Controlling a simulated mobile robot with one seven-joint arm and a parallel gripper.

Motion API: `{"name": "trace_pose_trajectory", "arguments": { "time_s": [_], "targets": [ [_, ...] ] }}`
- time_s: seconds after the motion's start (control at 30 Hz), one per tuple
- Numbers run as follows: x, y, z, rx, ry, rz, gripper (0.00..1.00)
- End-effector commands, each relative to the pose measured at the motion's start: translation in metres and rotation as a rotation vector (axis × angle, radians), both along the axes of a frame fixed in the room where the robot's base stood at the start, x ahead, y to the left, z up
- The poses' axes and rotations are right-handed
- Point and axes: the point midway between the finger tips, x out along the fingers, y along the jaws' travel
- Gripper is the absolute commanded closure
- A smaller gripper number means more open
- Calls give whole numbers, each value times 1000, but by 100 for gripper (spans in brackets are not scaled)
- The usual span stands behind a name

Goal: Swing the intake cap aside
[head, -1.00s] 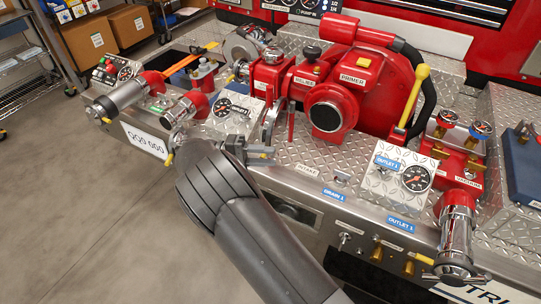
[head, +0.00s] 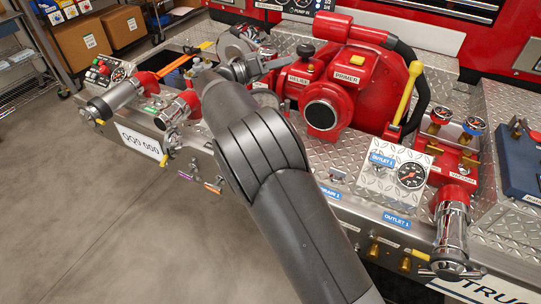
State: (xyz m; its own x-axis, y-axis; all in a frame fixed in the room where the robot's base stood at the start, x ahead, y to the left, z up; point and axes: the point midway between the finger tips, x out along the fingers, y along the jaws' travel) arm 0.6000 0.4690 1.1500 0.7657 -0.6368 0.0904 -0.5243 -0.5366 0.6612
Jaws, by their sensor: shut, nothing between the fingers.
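The red pump (head: 372,90) stands in the middle of the deck. Its round front intake (head: 321,116) has a bright metal rim around a dark face and is in plain view. A thin metal disc, which may be the intake cap (head: 266,98), stands nearly edge-on left of the intake, apart from its face. My arm partly hides it. My gripper (head: 279,63) is shut and empty, above and behind that disc, near the red relief housing (head: 298,78). I cannot tell whether it touches anything there.
Two chrome outlets (head: 178,108) and (head: 115,98) stand at the left. A yellow-handled lever (head: 408,92) rises right of the pump. A gauge panel (head: 398,168) and chrome outlet (head: 452,232) stand at the front right. The floor at left is clear.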

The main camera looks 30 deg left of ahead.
Motion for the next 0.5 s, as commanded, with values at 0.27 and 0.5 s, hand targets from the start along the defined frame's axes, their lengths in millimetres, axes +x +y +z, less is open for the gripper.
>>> {"name": "trace_pose_trajectory", "arguments": {
  "time_s": [0.27,0.5],
  "targets": [
    [84,-19,9,7,95,323,100],
    [121,-37,-34,-37,333,616,100]
  ]
}}
